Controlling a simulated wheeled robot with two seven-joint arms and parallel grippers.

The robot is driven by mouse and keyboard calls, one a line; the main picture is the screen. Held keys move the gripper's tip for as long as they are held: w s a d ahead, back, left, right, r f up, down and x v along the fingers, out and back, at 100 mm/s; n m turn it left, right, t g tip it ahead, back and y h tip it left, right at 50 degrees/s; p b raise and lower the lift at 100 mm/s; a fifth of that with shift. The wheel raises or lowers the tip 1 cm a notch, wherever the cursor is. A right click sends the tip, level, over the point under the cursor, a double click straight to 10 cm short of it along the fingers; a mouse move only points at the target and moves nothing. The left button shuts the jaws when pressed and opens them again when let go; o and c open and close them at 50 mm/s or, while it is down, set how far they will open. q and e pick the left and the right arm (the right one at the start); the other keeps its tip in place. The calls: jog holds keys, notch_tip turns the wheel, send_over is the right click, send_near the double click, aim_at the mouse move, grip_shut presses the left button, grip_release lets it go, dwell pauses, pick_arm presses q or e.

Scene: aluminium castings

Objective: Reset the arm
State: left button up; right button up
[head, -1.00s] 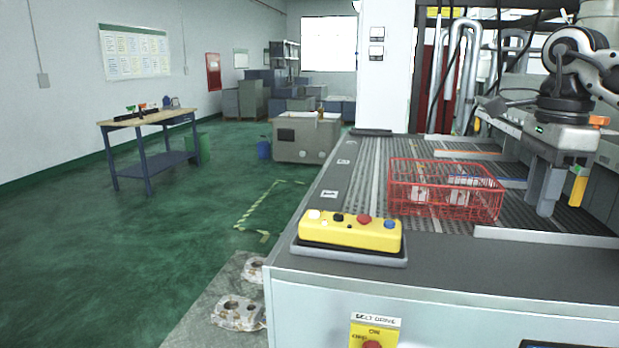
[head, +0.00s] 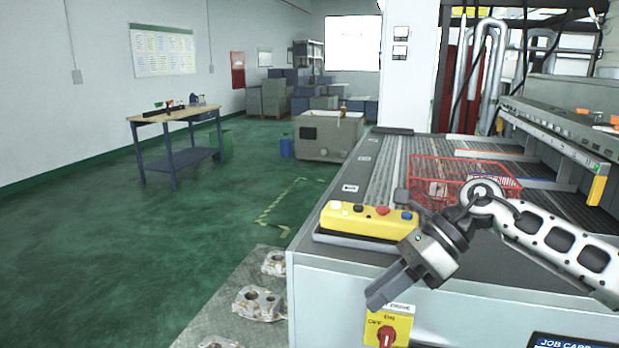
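My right gripper (head: 386,286) hangs in front of the machine's front edge, below and right of the yellow button box. Its fingers point down and to the left. They overlap in this view, so whether they are apart is not clear; no held object shows. My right arm (head: 560,237) comes in from the right and covers the front of the red wire basket (head: 450,168). The basket stands on the conveyor, with pale parts partly visible inside. My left gripper is out of view.
The yellow button box (head: 362,217) sits on the machine's front left corner. The belt drive switch (head: 388,328) is just below my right gripper. Castings (head: 258,303) lie on the floor plate at left. A workbench (head: 176,118) stands farther back; green floor between is clear.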

jog(key=s+a+f+m+t+y, duration=0.1)
jog(key=s+a+m+t+y, duration=0.15)
jog(key=a+m+y, duration=0.3)
jog(key=s+a+f+m+t+y, duration=0.1)
jog(key=a+m+t+y, duration=0.2)
jog(key=a+m+y, duration=0.3)
jog(key=s+d+f+m+t+h, duration=0.1)
jog(key=d+f+m+t+h, duration=0.45)
jog(key=m, duration=0.75)
jog(key=d+f+m+t+h, duration=0.3)
jog(key=f+m+t+h, duration=0.4)
jog(key=m, duration=0.6)
jog(key=s+d+f+m+g+h, duration=0.3)
jog(key=s+d+f+m, duration=0.1)
jog(key=s+f, duration=0.3)
jog(key=s+d+f+m+g+h, duration=0.3)
jog(key=s+f+m, duration=0.4)
jog(key=f, duration=0.3)
jog(key=shift+s+d, duration=0.35)
jog(key=shift+f, duration=0.1)
jog(key=shift+c, duration=0.4)
grip_shut()
